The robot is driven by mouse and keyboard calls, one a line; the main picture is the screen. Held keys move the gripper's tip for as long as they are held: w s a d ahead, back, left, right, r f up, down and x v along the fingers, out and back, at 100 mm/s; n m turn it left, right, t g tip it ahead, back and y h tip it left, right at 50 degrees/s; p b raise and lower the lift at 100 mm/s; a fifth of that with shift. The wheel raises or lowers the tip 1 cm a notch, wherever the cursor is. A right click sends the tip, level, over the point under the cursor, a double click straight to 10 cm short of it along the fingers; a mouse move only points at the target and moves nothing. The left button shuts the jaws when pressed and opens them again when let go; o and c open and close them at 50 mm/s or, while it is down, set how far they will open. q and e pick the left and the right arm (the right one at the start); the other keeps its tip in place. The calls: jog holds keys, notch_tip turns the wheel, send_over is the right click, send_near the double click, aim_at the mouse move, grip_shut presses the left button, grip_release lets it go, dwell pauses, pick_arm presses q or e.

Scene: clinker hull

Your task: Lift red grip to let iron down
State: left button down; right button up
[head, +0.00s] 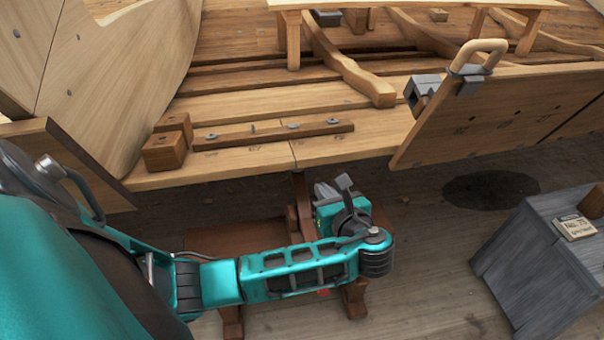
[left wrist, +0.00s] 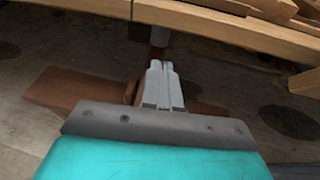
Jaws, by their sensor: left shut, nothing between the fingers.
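A small patch of red (head: 323,292) shows just under my left forearm; I cannot tell whether it is the red grip, as my arm covers what is around it. No iron can be made out for sure. My left gripper (head: 324,190) is shut and empty, in front of the hull's lower edge and above a brown wooden stand (head: 215,238). In the left wrist view its fingertips (left wrist: 160,66) are together, pointing at a dark upright post (left wrist: 160,36), with the brown stand (left wrist: 70,88) below. My right gripper is not in view.
The hull planking (head: 360,122) runs across in front of my arm. A grey box (head: 545,250) with a label card (head: 574,227) stands at the right.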

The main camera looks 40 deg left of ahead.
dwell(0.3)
pick_arm(q)
jog(key=b, duration=0.5)
send_over(302, 185)
jog(key=d, duration=0.1)
jog(key=f, duration=0.4)
jog(key=shift+s, duration=0.3)
jog(key=shift+w+a+b, duration=0.3)
jog(key=shift+a+b, duration=0.1)
jog(key=shift+a, duration=0.15)
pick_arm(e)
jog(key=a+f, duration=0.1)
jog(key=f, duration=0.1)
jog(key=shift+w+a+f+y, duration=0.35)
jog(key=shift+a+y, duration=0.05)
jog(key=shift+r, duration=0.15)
